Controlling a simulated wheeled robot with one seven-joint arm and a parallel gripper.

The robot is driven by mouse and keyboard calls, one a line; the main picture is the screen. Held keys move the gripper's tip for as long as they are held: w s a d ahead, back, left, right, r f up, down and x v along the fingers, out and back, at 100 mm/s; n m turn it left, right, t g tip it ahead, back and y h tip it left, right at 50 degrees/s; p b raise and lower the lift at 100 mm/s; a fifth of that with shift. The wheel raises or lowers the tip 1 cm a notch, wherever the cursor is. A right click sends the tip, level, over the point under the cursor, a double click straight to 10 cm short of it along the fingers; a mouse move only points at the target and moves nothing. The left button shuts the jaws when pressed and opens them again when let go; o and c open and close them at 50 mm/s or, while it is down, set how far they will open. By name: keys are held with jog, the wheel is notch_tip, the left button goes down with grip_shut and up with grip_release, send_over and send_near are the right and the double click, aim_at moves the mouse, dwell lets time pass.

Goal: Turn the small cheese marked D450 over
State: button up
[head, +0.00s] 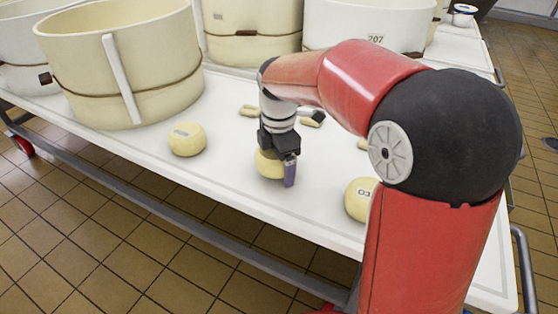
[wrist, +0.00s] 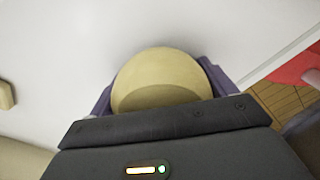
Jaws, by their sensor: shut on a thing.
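My gripper (head: 277,168) is shut on a small pale-yellow cheese (head: 266,164), low over the white table near its front edge. In the wrist view the same cheese (wrist: 160,75) sits between the two purple fingers, one on each side. No marking shows on the visible part of this cheese, so I cannot read whether it is D450. I cannot tell whether it touches the table. Another small cheese (head: 187,139) stands to the left with a label too small to read.
The white table (head: 225,180) has free room between the cheeses. Small pale pieces (head: 249,111) lie behind my gripper. A large cream vat (head: 125,75) stands at the left, and another marked 207 (head: 350,25) stands at the back. The table's front edge is close.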

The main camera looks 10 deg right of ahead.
jog(key=o, duration=1.3)
jog(key=shift+c, duration=0.2)
notch_tip(320, 180, up, 7)
jog(key=shift+r+p, duration=0.2)
jog(key=shift+p, duration=0.6)
jog(key=shift+r, duration=0.25)
jog(key=shift+s+d+r, duration=0.15)
jog(key=shift+s+r, duration=0.05)
jog(key=shift+s, duration=0.1)
jog(key=s+d+m+t+p, duration=0.2)
jog(key=s+d+m, duration=0.2)
jog(key=s+m, duration=0.6)
jog(key=s+d+r+m+t+p, duration=0.1)
jog(key=s+d+m+t, duration=0.2)
jog(key=s+m, duration=0.7)
jog(key=shift+d+m+t+p, duration=0.3)
jog(key=shift+d+m+p, duration=0.05)
jog(key=shift+d+m, duration=0.55)
